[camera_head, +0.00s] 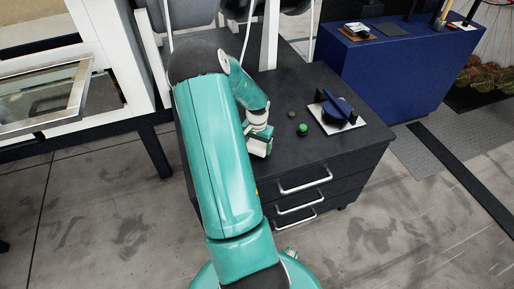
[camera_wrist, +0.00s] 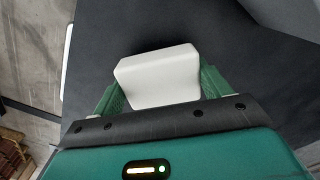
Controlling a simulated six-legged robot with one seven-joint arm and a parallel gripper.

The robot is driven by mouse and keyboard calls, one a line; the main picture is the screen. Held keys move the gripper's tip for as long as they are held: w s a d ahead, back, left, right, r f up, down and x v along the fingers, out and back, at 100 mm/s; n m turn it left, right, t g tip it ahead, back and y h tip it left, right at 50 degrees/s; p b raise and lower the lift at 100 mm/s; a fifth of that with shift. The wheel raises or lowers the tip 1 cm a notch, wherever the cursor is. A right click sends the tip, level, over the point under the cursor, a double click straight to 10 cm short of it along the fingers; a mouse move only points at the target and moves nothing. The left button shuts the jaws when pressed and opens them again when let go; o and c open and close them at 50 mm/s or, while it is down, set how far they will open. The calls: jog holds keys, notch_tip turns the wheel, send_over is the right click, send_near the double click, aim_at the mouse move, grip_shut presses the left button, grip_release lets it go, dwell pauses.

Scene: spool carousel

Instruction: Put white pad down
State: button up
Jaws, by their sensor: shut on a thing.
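The white pad (camera_wrist: 160,78) is a pale block between the two green fingers of my gripper (camera_wrist: 160,92) in the wrist view. My gripper is shut on it, with a finger at each side. The dark cabinet top (camera_wrist: 115,45) lies beyond the pad; I cannot tell whether the pad touches it. In the head view my gripper (camera_head: 258,150) is low over the left front part of the dark cabinet top (camera_head: 340,85), with the pad mostly hidden by my arm.
A green knob (camera_head: 303,129) and a small grey knob (camera_head: 291,114) are right of my gripper. Further right, a dark blue device (camera_head: 338,108) sits on a white plate (camera_head: 318,119). A blue table (camera_head: 390,70) stands at the back right. The cabinet's front has drawers with pale handles (camera_head: 304,180).

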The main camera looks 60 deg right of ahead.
jog(key=shift+f, duration=0.75)
jog(key=shift+f, duration=0.2)
jog(key=shift+a+f, duration=0.1)
jog(key=shift+f, duration=0.1)
